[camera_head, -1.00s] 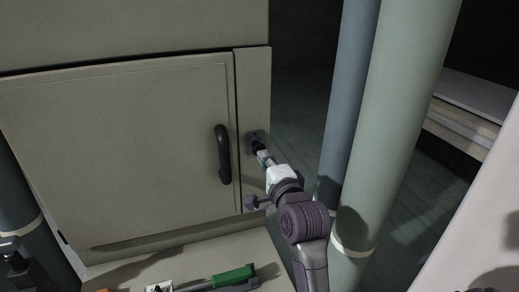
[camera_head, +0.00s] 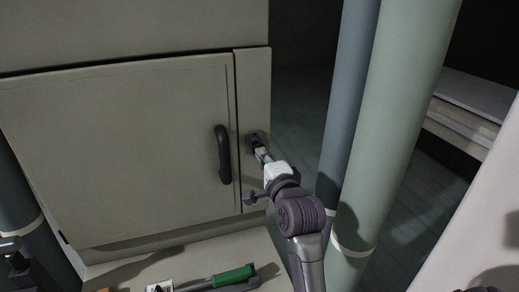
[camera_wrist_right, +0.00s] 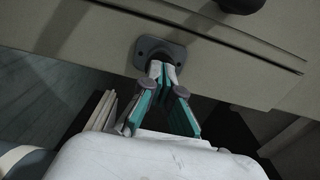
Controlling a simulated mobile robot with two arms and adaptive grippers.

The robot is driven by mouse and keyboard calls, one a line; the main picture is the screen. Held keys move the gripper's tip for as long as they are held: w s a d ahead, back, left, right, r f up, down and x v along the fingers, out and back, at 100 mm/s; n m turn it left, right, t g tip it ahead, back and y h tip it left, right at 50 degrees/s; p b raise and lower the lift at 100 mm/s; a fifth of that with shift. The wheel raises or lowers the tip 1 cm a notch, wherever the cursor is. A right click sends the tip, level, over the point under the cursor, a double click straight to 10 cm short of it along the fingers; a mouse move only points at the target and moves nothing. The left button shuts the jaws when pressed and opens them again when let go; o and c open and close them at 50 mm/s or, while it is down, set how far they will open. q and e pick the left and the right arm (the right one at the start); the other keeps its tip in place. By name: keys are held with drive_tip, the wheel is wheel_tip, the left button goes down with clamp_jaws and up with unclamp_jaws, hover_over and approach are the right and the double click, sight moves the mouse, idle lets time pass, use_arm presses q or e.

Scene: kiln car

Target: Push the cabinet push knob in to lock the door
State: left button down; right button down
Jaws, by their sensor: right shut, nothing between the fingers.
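The pale beige cabinet door (camera_head: 120,150) is flush in its frame, with a black bar handle (camera_head: 223,155) near its right edge. The push knob (camera_head: 255,137) is dark, on a grey plate in the frame strip right of the door. My right gripper (camera_head: 259,153) is shut and empty, its fingertips at the knob's front. In the right wrist view the fingertips (camera_wrist_right: 163,68) meet in front of the knob plate (camera_wrist_right: 150,46) and hide most of the knob. They seem to touch the knob; how far in it sits cannot be told.
A green-handled tool (camera_head: 233,275) lies on the ledge below the door. A thick pale green pipe (camera_head: 395,130) and a blue-grey pipe (camera_head: 347,100) stand close to the right of my right arm. The floor behind them looks clear.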

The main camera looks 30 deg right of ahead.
drive_tip(key=shift+x, duration=0.85)
idle(0.6)
drive_tip(key=p+v, duration=0.1)
drive_tip(key=v, duration=0.4)
drive_tip(key=shift+p, duration=0.35)
idle(0.4)
